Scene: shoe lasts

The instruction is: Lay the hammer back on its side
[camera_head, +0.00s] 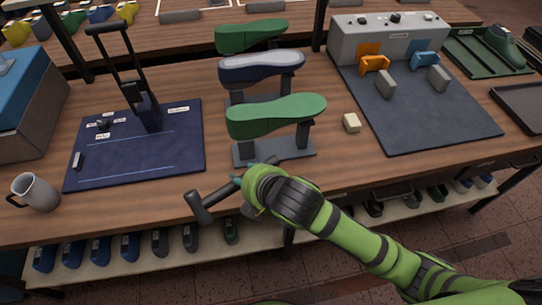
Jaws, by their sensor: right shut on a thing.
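The hammer (198,207) shows as a dark grey head with a short length of handle at the front edge of the wooden table (345,175). My right gripper (247,187) is shut on the hammer, beside its head, and its wrist hides the rest of that side. The fingertips are mostly hidden behind the green wrist. I cannot tell whether the hammer touches the tabletop. My left gripper is not in view.
Green and dark blue shoe lasts (275,115) stand on grey holders just behind my right gripper. A grey mug (36,192) and a dark blue mat (135,165) lie to the left. A cream block (351,122) and a grey fixture board (425,110) are to the right.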

